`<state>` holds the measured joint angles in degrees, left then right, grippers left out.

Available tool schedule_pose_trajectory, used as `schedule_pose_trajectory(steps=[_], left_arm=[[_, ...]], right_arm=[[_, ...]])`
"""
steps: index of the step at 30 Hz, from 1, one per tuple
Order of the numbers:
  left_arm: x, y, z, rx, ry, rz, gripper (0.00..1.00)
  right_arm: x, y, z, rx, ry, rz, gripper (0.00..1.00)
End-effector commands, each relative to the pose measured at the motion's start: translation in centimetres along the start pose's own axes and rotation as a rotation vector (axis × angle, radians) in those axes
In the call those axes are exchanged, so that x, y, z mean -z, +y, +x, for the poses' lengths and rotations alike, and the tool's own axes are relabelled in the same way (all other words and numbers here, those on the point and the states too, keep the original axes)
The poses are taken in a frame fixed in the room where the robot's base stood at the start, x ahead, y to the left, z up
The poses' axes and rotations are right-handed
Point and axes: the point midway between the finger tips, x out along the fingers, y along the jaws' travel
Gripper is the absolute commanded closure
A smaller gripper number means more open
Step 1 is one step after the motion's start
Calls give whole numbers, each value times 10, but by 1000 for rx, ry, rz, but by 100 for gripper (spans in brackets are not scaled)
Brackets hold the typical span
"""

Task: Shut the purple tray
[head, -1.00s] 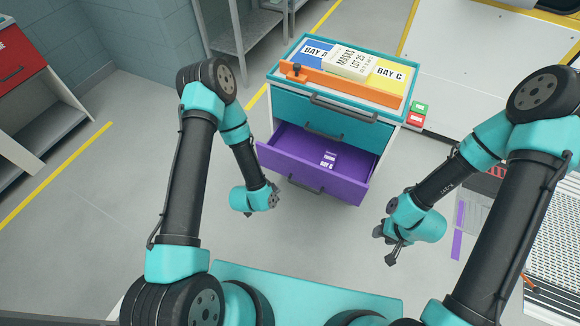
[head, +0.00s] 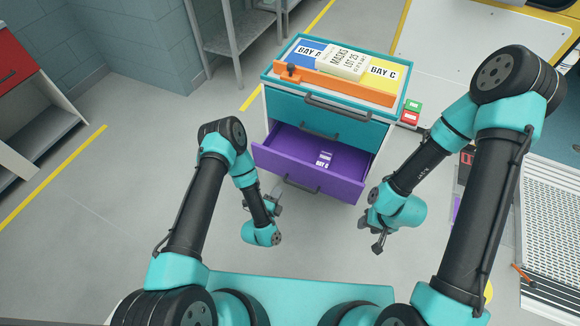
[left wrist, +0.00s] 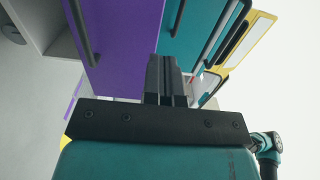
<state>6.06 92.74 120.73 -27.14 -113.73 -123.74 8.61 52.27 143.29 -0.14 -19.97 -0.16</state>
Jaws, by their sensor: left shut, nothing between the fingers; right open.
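The purple tray (head: 298,172) is the lower drawer of the cabinet and is pulled out towards me, with a label on its floor. It has a dark bar handle (head: 300,185) on its front. My left gripper (head: 276,192) is shut and empty, close in front of the left part of the tray's front; contact cannot be told. In the left wrist view its closed fingers (left wrist: 166,80) point at the cabinet, with the purple front (left wrist: 122,45) beside them. My right gripper (head: 376,232) is open, below and right of the tray, apart from it.
The teal drawer (head: 290,110) above is shut. The cabinet top carries a white masks box (head: 343,60), coloured bay areas and an orange bar (head: 335,83). Green and red boxes (head: 411,112) sit at its right. Floor is clear on the left.

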Motion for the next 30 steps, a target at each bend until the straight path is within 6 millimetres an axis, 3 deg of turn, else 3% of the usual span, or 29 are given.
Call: schedule_pose_trajectory(steps=[11, 30], left_arm=[[0, 0, 11, -1, 2, 1, 100], [0, 0, 113, 0, 1, -1, 100]], right_arm=[[0, 0, 0, 0, 0, 0, 57], [0, 0, 0, 0, 0, 0, 57]])
